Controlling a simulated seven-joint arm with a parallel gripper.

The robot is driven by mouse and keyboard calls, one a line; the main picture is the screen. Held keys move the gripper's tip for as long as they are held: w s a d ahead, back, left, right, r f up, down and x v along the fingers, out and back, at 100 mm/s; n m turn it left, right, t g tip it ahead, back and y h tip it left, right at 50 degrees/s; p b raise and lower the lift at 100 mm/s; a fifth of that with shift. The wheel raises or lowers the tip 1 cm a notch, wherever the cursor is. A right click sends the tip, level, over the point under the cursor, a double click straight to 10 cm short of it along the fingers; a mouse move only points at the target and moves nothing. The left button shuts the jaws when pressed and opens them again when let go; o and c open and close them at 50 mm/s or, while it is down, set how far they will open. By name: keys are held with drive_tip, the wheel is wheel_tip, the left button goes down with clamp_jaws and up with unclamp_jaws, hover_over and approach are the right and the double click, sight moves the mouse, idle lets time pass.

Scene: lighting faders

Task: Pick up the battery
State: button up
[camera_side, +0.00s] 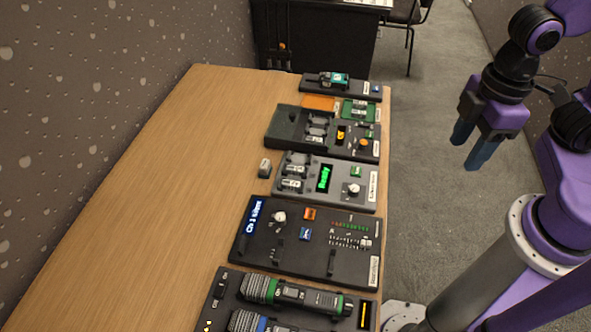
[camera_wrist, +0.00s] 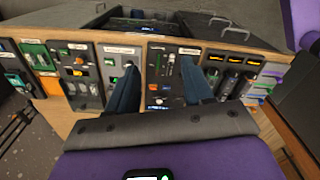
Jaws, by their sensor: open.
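A small grey block (camera_side: 264,168), which looks like a battery, stands on the wooden table just left of the grey panel (camera_side: 340,187) with the green "Ready" display. Similar grey blocks (camera_side: 292,184) sit on the left part of that panel, and more grey pieces (camera_side: 317,128) sit on the dark panel behind it. Which of them is the battery meant, I cannot tell for sure. My gripper (camera_side: 468,152) is open and empty, raised in the air right of the table, apart from everything. Its two blue fingers also show in the wrist view (camera_wrist: 160,68), pointing toward the row of panels.
Another small panel (camera_side: 338,90) lies at the far end. The left part of the wooden table (camera_side: 150,215) is clear. A dark cabinet and chair stand behind.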

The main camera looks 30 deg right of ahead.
drive_tip(key=w+a+f+m, duration=0.1)
drive_tip(key=w+a, duration=0.4)
drive_tip(key=w, duration=0.3)
drive_tip(key=w+a+f+m, duration=0.1)
drive_tip(key=w+a, duration=0.4)
drive_tip(key=w, duration=0.3)
drive_tip(key=m, duration=0.1)
hover_over(296, 168)
wheel_tip(296, 168, down, 8)
wheel_tip(296, 168, down, 11)
drive_tip(key=shift+s+d, duration=0.1)
drive_tip(key=shift+d, duration=0.05)
drive_tip(key=shift+a+f, duration=0.15)
drive_tip(key=shift+f, duration=1.35)
drive_tip(key=shift+a+f, duration=0.1)
drive_tip(key=shift+f, duration=1.35)
clamp_jaws()
